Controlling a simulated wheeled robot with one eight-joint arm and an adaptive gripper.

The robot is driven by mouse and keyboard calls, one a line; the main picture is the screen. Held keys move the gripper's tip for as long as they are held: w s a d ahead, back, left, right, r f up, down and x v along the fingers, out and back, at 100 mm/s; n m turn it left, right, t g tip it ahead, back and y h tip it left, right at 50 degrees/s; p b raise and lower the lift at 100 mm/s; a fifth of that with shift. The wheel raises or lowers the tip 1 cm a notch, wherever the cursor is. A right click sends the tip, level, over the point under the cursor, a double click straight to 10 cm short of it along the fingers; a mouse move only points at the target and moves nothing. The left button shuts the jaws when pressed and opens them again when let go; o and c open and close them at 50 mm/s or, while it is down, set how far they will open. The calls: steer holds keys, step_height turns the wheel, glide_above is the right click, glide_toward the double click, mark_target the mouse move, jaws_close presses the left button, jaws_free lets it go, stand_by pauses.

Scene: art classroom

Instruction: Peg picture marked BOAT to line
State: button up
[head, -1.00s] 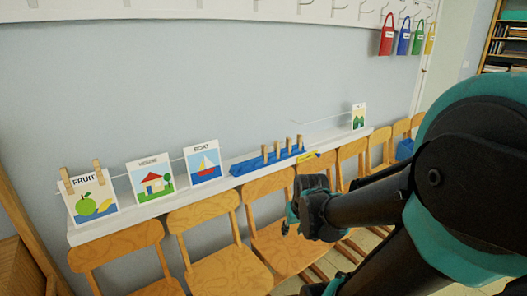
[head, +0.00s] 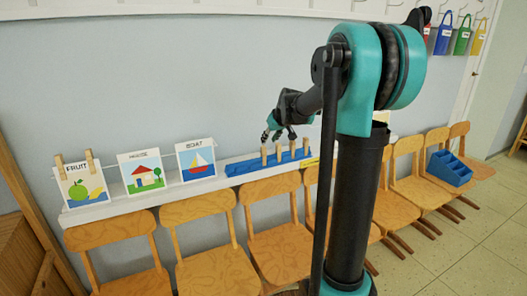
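The BOAT picture (head: 196,162), a white card with a red-and-white sailboat, stands on the white ledge (head: 130,208) against the wall. No peg shows on it. The thin line is faint behind the cards. Several wooden pegs (head: 264,157) stand upright in a blue holder (head: 240,167) on the ledge, right of the BOAT picture. My gripper (head: 278,136) is above the holder, close to the pegs, its fingers apart. Whether it touches a peg is too small to tell. The FRUIT picture (head: 80,187) has two pegs on its top edge.
The HOUSE picture (head: 146,178) stands between FRUIT and BOAT, with no pegs showing. A row of wooden chairs (head: 205,220) stands below the ledge. A blue caddy (head: 449,170) rests on a chair at right. Colored bags (head: 443,38) hang at upper right. Tiled floor at right is clear.

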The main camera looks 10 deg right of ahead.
mark_target(265, 148)
steer(key=x, duration=1)
steer(key=shift+w+a+f, duration=0.1)
steer(key=shift+f, duration=0.1)
jaws_close()
steer(key=shift+r, duration=3.15)
steer(key=shift+s+d+r, duration=0.15)
steer(key=shift+s+d, duration=0.1)
steer(key=shift+s, duration=0.55)
steer(key=shift+s+d+r, duration=0.2)
steer(key=shift+s+d, duration=0.1)
steer(key=shift+s, duration=0.5)
steer(key=shift+s+d+r, duration=0.15)
steer(key=shift+s+d, duration=0.1)
steer(key=shift+s, duration=0.55)
